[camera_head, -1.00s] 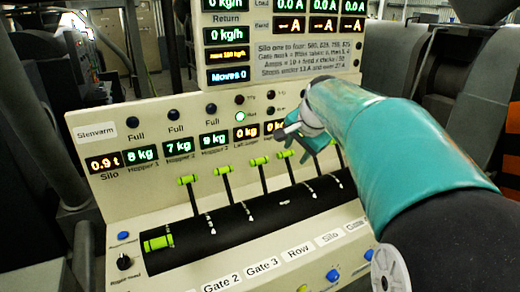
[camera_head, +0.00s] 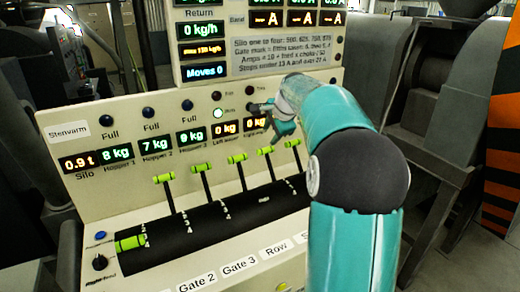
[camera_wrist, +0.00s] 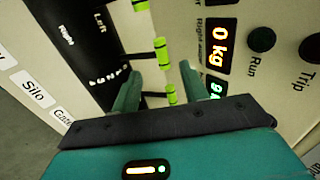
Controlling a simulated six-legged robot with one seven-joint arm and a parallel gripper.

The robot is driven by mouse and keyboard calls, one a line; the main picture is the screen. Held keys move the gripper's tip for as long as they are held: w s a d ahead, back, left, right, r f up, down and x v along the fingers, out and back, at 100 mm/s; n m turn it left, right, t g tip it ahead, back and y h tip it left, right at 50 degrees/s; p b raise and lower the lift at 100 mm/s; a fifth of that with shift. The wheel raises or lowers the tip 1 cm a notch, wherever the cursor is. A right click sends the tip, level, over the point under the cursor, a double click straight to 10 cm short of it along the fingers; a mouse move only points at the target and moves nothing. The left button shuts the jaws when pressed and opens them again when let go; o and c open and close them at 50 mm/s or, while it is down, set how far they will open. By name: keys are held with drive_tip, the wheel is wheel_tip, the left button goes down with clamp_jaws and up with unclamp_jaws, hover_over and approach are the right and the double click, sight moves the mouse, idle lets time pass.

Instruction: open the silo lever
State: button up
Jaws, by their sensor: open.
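A row of levers with lime-green grips stands on a black drum (camera_head: 215,220) on the cream console. The far-left grip (camera_head: 130,243) is low on the drum; the others stand up, including grips in the middle (camera_head: 236,158) and at right (camera_head: 292,143). The Silo label (camera_wrist: 35,92) shows in the wrist view; I cannot tell for certain which lever it belongs to. My gripper (camera_head: 270,116) is open and empty, in front of the readouts and above the right-hand levers. In the wrist view its two teal fingers (camera_wrist: 148,68) are near green grips (camera_wrist: 160,50), with contact unclear.
The upright panel carries readouts, including a silo display (camera_head: 77,163) reading 0.9 t, and dark buttons. A second display panel (camera_head: 258,50) rises behind. A black knob (camera_head: 100,262) is at lower left. My arm hides the console's right end.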

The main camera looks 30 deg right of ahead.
sight(261, 151)
drive_tip(key=x, duration=1.1)
drive_tip(key=shift+w+f, duration=0.15)
drive_tip(key=shift+f, duration=0.1)
clamp_jaws()
